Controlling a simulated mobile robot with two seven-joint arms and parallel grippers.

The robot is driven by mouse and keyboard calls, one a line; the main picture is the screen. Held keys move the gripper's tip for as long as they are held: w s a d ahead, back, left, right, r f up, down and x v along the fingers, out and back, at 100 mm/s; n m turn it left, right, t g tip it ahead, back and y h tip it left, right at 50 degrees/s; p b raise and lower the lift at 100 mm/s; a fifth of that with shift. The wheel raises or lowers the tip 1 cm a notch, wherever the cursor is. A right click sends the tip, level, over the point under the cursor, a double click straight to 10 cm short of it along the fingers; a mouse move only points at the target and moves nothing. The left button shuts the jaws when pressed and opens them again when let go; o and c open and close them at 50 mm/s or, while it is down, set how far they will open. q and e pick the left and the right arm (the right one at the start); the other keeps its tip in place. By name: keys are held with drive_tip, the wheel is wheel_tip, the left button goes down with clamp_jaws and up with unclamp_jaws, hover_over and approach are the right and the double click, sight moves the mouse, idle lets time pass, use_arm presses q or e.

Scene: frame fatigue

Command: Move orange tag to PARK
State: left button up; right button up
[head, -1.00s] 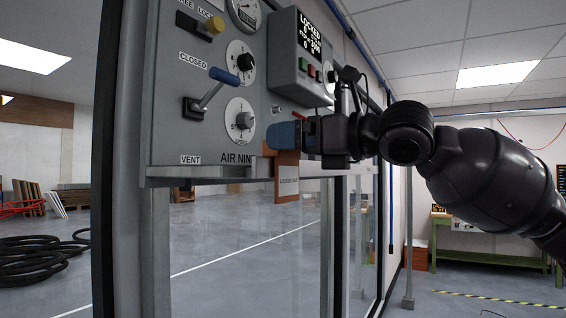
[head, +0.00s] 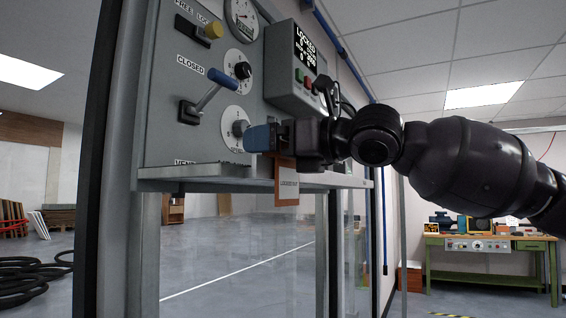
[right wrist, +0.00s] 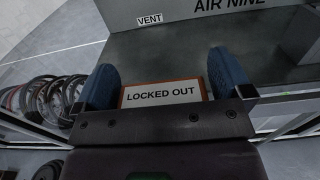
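The orange-bordered tag (head: 287,186) reads "LOCKED OUT" and hangs at the front edge of the panel's ledge. In the right wrist view the tag (right wrist: 161,94) lies between the two blue fingertips. My right gripper (head: 262,138) reaches in from the right, above the tag and in front of the panel's lower knob. Its fingers (right wrist: 162,88) stand wide apart, one on each side of the tag; I see no clear grip on it. What the tag hangs from is hidden. No PARK label is readable. My left gripper is out of view.
The grey panel (head: 165,135) carries a lever (head: 208,92), a yellow-knobbed switch (head: 206,32), dials and a "LOCKED" display box (head: 305,60). A metal ledge (head: 205,175) juts out below it. A green workbench (head: 490,250) stands far right. Black hose coils lie on the floor at left.

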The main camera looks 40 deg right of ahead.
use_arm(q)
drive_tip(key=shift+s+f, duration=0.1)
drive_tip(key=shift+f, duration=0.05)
use_arm(e)
drive_tip(key=c, duration=0.7)
drive_tip(key=r+p, duration=0.2)
drive_tip(key=r, duration=0.6)
drive_tip(key=shift+s+p, duration=0.2)
drive_tip(key=shift+p, duration=0.2)
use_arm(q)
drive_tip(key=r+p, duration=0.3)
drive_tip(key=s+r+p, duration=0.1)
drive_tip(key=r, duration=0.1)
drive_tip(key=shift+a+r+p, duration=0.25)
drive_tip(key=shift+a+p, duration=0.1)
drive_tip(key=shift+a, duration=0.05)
use_arm(e)
wheel_tip(320, 180, up, 12)
drive_tip(key=shift+w, duration=0.25)
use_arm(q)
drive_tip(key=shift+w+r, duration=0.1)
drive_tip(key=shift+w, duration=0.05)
